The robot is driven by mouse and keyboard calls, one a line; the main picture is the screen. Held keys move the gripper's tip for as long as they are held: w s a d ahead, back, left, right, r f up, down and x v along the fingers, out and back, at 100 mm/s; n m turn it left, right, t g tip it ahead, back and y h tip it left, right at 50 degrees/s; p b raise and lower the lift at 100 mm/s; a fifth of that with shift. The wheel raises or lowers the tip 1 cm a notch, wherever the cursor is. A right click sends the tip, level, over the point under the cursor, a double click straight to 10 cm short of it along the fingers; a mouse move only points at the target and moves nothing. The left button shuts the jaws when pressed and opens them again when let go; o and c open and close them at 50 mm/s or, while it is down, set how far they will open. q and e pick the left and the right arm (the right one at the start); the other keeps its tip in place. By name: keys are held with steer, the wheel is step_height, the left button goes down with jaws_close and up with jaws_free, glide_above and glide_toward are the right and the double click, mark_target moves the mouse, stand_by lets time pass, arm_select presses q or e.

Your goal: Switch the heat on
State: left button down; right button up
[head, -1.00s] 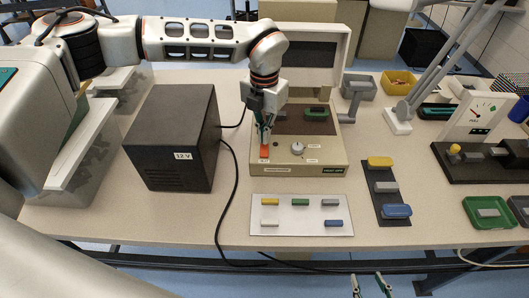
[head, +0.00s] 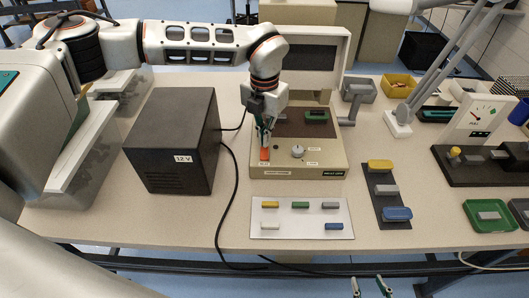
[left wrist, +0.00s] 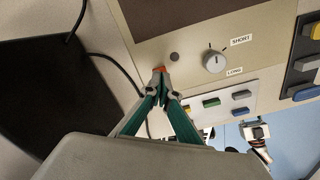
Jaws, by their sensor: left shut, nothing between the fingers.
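The beige press (head: 325,171) stands on the table with its lid (head: 318,48) raised. On its front panel are an orange rocker switch (head: 265,155) and a round white knob (head: 298,151). My left gripper (head: 265,141) is shut and empty, pointing down at the switch. In the left wrist view its fingertips (left wrist: 161,76) cover most of the switch (left wrist: 158,69); contact cannot be told. My right gripper (head: 370,286) is open at the bottom edge.
A black 12 V box (head: 170,145) stands left of the press, with a cable beside it. A white board (head: 302,217) with several coloured blocks lies in front. A dark strip (head: 392,207) with blocks and a gauge stand (head: 480,118) are to the right.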

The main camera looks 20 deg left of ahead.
mark_target(264, 149)
arm_select(q)
steer(key=shift+f+b, duration=0.5)
steer(key=shift+f, duration=0.75)
stand_by(1.0)
steer(key=shift+r, duration=0.15)
steer(key=shift+r+p, duration=1.35)
steer(key=shift+r, duration=0.5)
steer(key=shift+r+p, duration=1)
steer(key=shift+r, duration=0.6)
